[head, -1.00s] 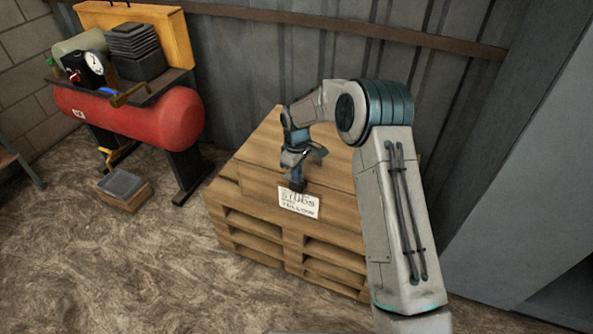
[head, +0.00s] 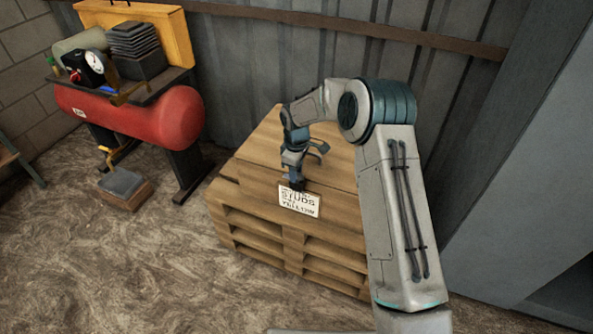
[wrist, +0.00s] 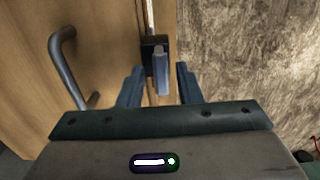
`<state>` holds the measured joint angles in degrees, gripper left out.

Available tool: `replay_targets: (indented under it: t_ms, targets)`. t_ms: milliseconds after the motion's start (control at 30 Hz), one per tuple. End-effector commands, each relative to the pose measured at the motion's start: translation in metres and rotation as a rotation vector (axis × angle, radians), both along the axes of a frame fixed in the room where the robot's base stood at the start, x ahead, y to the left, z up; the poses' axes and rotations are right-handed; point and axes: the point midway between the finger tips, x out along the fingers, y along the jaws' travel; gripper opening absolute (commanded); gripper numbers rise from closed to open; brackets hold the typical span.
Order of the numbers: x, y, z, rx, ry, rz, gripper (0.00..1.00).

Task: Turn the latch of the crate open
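The wooden crate (head: 250,195) stands against the corrugated wall, with a white label (head: 299,200) on its front reading "STUDS" and "YELLOW". In the wrist view, the latch (wrist: 160,68) is a dark block with a grey upright lever at the crate's edge. My gripper (wrist: 158,85) is open, with one finger on each side of the latch lever and visible gaps between. In the head view my gripper (head: 296,183) is at the crate's front top edge, just above the label, and covers the latch there.
A curved metal handle (wrist: 65,70) is on the crate's wood left of the latch. A red tank (head: 135,125) with a loaded shelf stands at the left. A small wooden box (head: 124,188) lies on the floor before it. The floor at front left is clear.

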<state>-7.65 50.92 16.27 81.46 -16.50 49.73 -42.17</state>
Motion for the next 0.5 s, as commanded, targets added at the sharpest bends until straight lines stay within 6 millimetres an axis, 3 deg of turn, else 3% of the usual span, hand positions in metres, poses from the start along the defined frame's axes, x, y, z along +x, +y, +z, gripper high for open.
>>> replay_targets:
  t_ms: [300, 500]
  targets:
    - [0.000, -0.001, 0.002, -0.002, 0.002, -0.002, 0.31]
    - [0.000, -0.001, 0.031, -0.001, -0.002, -0.003, 0.31]
